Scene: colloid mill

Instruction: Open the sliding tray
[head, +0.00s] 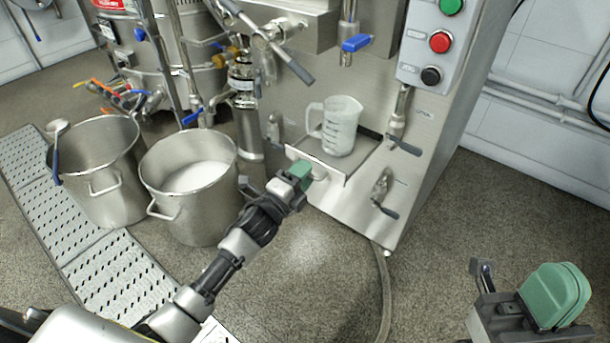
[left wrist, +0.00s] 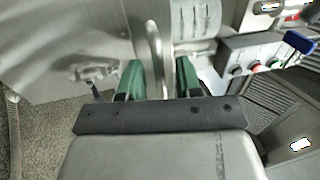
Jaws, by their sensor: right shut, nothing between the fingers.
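The sliding tray (head: 359,158) sits low in the front of the steel machine, with a pale front plate and a handle on it. A clear measuring jug (head: 341,126) stands upright on the tray. My left gripper (head: 302,172) is at the handle, at the left part of the tray's front. In the left wrist view, its green fingers stand apart on either side of a curved metal handle (left wrist: 154,58); firm contact does not show. My right gripper (head: 556,292) is shut and empty at the lower right, far from the tray.
Two steel pots (head: 100,165) (head: 190,180) stand left of my left arm; one holds white material. Valve levers (head: 384,195) project beside the tray. A button box (head: 436,42) is above right. A hose (head: 384,290) lies on the floor.

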